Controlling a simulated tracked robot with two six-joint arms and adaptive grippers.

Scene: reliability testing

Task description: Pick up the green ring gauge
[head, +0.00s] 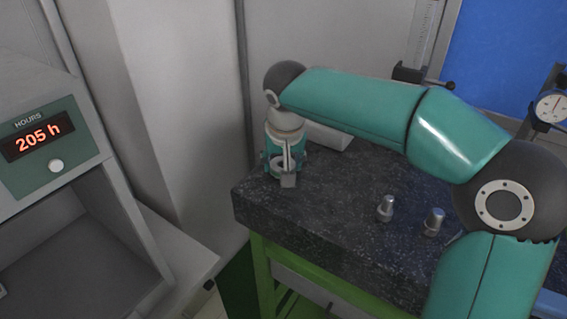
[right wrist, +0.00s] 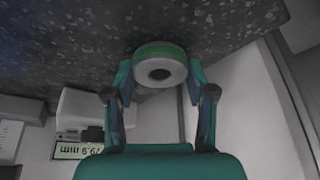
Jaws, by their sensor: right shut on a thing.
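The green ring gauge (right wrist: 160,65) shows in the right wrist view as a thick ring with a green band, a pale face and a dark centre hole. It sits between the two fingers of my right gripper (right wrist: 158,82), which is shut on it. In the head view my right gripper (head: 287,172) points down at the left end of the dark stone slab. The ring is mostly hidden by the fingers there. Whether the ring touches the slab is hard to tell. My left gripper is not in view.
The speckled stone slab (head: 325,211) rests on a green frame. Two small metal cylinders (head: 386,208) (head: 434,221) stand on it, right of the gripper. A pale block (head: 328,137) lies behind the gripper. A cabinet with an hours display (head: 38,138) stands at left. A dial gauge (head: 551,107) is at right.

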